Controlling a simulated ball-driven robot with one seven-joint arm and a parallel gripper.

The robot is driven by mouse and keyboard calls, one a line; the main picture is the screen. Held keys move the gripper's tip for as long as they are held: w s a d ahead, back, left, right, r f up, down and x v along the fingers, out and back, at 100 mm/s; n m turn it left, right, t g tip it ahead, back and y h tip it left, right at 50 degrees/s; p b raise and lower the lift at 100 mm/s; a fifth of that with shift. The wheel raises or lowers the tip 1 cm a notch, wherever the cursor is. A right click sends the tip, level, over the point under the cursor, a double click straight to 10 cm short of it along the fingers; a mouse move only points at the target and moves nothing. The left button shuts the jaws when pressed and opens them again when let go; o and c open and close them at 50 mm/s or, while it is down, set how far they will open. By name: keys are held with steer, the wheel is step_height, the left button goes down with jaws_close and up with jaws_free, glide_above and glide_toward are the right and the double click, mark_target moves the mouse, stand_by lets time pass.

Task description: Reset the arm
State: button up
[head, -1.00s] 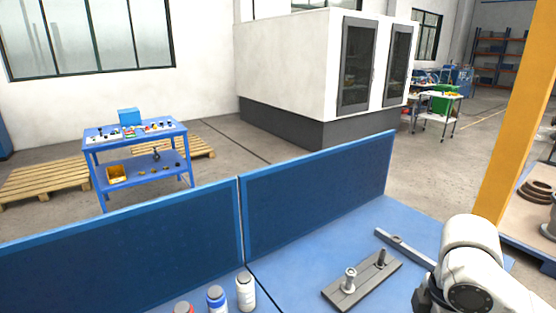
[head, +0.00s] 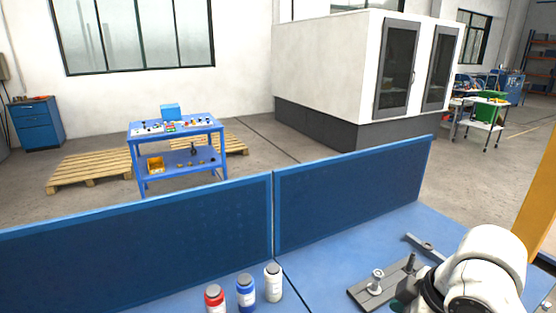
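My white arm shows at the lower right in the head view, bent over the blue workbench (head: 330,262). A dark part at its left end (head: 408,290) looks like my gripper, partly cut off by the bottom edge. Its fingertips cannot be made out, so I cannot tell whether it is open or shut, or holds anything. A grey plate (head: 360,293) with two upright metal posts lies on the bench, partly hidden behind this dark part.
Red-labelled (head: 215,300), blue (head: 246,294) and white (head: 273,284) bottles stand at the bench front. A grey bar (head: 425,246) lies behind the plate. Blue partition panels (head: 350,195) close off the bench's far edge. A blue cart (head: 178,128), pallets and a white machine stand beyond.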

steer(key=a+f+m+t+y, duration=0.2)
steer(key=a+m, duration=0.1)
steer(key=a, duration=0.3)
steer(key=s+a+f+m, duration=0.1)
steer(key=s+f+m, duration=0.35)
steer(key=f, duration=0.25)
steer(key=s+d+f+m+g+h, duration=0.1)
steer(key=s+d+f+h, duration=0.2)
steer(key=s, duration=0.4)
steer(key=s+d+f+m+g, duration=0.2)
steer(key=s+d+f, duration=0.25)
steer(key=s, duration=0.25)
steer(key=s+d+f+m+g+h, duration=0.1)
steer(key=s+d+f+h, duration=0.15)
steer(key=s+f, duration=0.35)
steer(key=shift+y, duration=0.25)
steer(key=f+b, duration=0.2)
steer(key=s+f+b, duration=0.1)
steer(key=f+b, duration=0.1)
steer(key=b, duration=0.1)
steer(key=shift+s+f, duration=0.1)
steer(key=shift+f, duration=0.2)
